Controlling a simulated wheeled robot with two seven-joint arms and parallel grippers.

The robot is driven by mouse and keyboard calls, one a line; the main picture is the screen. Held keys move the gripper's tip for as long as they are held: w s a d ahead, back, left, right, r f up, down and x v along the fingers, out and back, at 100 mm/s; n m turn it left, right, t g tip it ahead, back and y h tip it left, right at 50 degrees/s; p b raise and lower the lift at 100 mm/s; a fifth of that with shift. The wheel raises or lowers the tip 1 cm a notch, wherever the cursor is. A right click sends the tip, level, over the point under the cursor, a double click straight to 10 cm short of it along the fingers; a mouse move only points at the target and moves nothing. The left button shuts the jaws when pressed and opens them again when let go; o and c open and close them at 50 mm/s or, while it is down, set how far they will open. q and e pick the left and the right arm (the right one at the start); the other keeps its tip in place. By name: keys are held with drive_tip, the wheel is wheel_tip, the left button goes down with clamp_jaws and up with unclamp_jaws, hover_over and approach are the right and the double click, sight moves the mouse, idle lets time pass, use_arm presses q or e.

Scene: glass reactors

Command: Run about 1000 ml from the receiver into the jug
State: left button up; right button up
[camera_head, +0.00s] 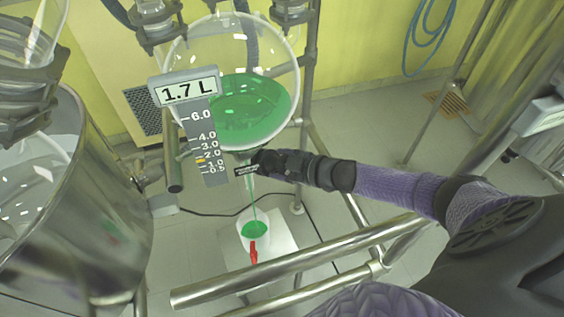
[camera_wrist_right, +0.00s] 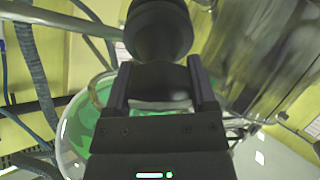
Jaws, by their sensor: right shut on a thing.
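The receiver (camera_head: 245,105) is a round glass vessel with green liquid in its lower part. Its display (camera_head: 187,92) reads 1.7 L, with a scale strip below. A thin green stream (camera_head: 253,205) falls from its bottom outlet into the jug. The jug (camera_head: 240,235) is pale, has a red handle (camera_head: 253,252), stands upright below and holds green liquid. My right gripper (camera_head: 262,162) is shut on the drain valve handle (camera_head: 245,170) under the receiver. In the right wrist view my gripper (camera_wrist_right: 160,85) partly hides the handle. My left gripper is not in view.
The jug stands on a pale square plate (camera_head: 275,265) on the floor. Metal frame rails (camera_head: 290,262) run in front of it and beside my right arm. A large steel vessel (camera_head: 100,215) fills the left. A cable lies on the tiled floor.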

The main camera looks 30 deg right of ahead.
drive_tip(key=shift+n, duration=0.9)
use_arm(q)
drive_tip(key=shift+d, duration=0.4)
use_arm(e)
drive_tip(key=shift+n, duration=0.3)
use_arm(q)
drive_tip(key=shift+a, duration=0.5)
use_arm(e)
drive_tip(key=o, duration=1.2)
drive_tip(key=shift+c, duration=0.2)
drive_tip(key=shift+s+r, duration=0.1)
drive_tip(key=shift+s, duration=0.05)
use_arm(q)
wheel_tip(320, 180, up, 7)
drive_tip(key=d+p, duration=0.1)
drive_tip(key=p, duration=0.6)
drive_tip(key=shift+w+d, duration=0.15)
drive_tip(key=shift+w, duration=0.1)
use_arm(e)
drive_tip(key=v, duration=0.9)
drive_tip(key=shift+s+d+r, duration=0.15)
drive_tip(key=shift+s+d, duration=0.05)
drive_tip(key=shift+d, duration=0.1)
